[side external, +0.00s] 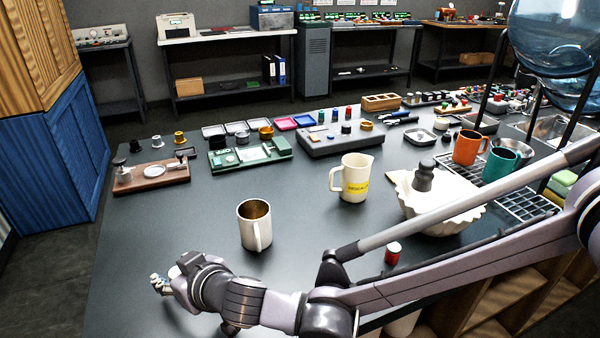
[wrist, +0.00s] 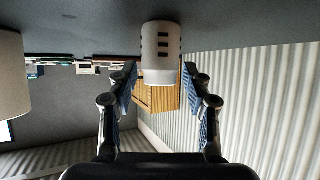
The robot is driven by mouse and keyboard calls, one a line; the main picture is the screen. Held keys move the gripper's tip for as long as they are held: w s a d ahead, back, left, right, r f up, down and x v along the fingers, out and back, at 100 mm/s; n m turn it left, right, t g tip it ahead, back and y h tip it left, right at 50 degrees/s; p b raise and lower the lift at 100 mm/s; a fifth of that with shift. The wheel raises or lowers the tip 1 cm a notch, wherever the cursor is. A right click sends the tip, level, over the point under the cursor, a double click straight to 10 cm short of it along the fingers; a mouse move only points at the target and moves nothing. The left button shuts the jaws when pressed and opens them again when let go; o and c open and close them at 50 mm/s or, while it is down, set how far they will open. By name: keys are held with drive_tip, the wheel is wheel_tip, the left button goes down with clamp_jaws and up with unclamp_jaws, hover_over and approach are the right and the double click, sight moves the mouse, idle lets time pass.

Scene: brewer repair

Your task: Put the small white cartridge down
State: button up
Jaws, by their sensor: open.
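The small white cartridge (wrist: 160,55) shows in the wrist view, where the picture is upside down. It is a white cylinder with dark slots, and it appears to stand upright on the dark table top. My gripper (wrist: 160,82) is open, with one finger on each side of the cartridge and a visible gap on both sides. In the side view my gripper (side external: 161,284) is low over the table's front left part.
A metal mug (side external: 255,226) stands right of my gripper, with a cream pitcher (side external: 356,178) farther back. A brown board (side external: 150,177) and a green tray (side external: 250,155) lie behind. The table's left front is mostly clear.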

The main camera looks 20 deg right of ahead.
drive_tip(key=v, duration=0.8)
drive_tip(key=shift+s+d+r, duration=0.1)
drive_tip(key=shift+s, duration=0.15)
